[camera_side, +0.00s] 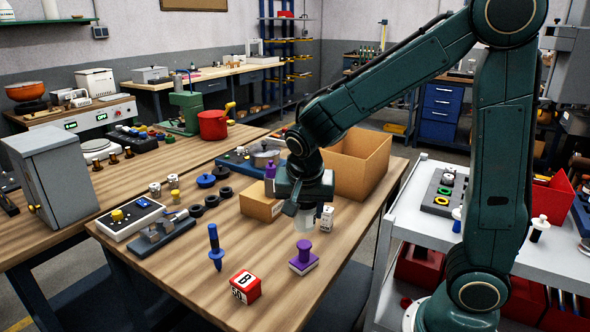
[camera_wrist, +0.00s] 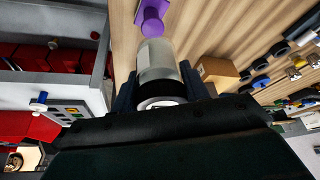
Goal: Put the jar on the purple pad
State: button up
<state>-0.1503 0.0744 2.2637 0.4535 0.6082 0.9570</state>
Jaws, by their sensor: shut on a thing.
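My gripper (camera_side: 304,207) is shut on a pale, see-through jar (camera_side: 304,225) with a dark band or lid. In the wrist view the jar (camera_wrist: 158,60) sits between the two dark fingers (camera_wrist: 162,91). In the side view my gripper hides its upper part. The jar appears to be above the table. The purple pad (camera_side: 302,266) is a small square near the front right of the table, with a purple knob-like cylinder (camera_side: 304,248) standing on it. In the side view it lies below the jar in the picture, apart from it. The pad also shows in the wrist view (camera_wrist: 172,9), beyond the jar.
A cardboard block (camera_side: 262,201) and a white labelled block (camera_side: 326,218) stand close to my gripper. A blue-handled tool (camera_side: 216,249) and a red lettered cube (camera_side: 245,287) are near the front edge. An open cardboard box (camera_side: 358,165) is behind. Bare wood surrounds the pad.

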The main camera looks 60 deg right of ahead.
aim_at(304, 224)
jog(key=shift+f, duration=2.05)
jog(key=shift+f, duration=0.2)
jog(key=o, duration=1)
jog(key=shift+r, duration=0.1)
jog(key=v, duration=1.2)
jog(key=shift+r, duration=0.1)
